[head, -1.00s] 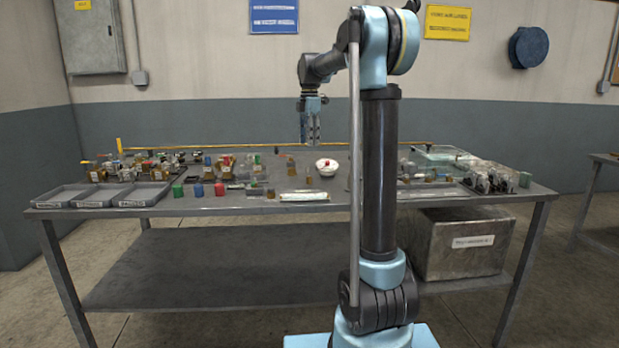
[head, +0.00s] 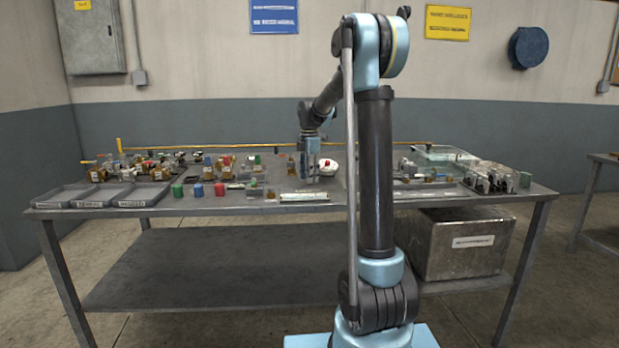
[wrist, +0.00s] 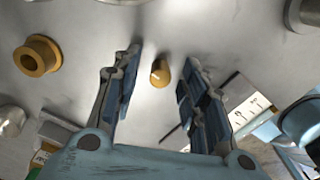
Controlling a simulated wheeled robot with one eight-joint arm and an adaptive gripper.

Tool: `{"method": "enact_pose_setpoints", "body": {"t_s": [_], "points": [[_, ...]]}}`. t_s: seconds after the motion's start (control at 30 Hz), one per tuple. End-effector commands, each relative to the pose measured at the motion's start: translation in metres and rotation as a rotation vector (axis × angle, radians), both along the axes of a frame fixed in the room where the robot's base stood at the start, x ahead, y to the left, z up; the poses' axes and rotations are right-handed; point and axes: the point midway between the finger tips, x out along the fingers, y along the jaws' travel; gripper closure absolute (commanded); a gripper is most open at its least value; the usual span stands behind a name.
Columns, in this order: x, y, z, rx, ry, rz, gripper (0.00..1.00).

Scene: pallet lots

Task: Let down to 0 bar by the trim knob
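My gripper (head: 310,176) points down low over the middle of the bench in the head view. In the wrist view its two fingers (wrist: 162,58) are spread apart. A small brass peg-like piece (wrist: 160,73) with a rounded end shows between the fingers, with a gap on both sides. I cannot tell whether it is the trim knob. No gauge reading can be made out in either view.
The bench (head: 240,208) carries many small fittings. A brass flanged ring (wrist: 38,56) lies left of the fingers and a labelled plate (wrist: 240,97) right. A white bowl (head: 329,172) stands right of the gripper. Grey trays (head: 133,203) sit at the front left.

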Motion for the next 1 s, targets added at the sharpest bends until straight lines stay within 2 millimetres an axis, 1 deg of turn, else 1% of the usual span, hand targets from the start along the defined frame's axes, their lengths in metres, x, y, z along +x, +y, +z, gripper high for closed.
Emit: {"method": "enact_pose_setpoints", "body": {"t_s": [0.27,0.3,0.47,0.5,0.77,1.0], "points": [[-0.0001,0.0001,-0.0018,0.000,0.000,0.000,0.60],[0.0000,0.0001,-0.0018,0.000,0.000,0.000,0.62],[0.0000,0.0001,-0.0017,0.000,0.000,0.000,0.99],[0.0000,0.0001,-0.0017,0.000,0.000,0.000,1.00],[0.0004,0.0002,-0.0015,0.000,-0.001,-0.011,1.00],[0.0008,0.0001,-0.0015,0.000,-0.002,-0.099,1.00]]}}
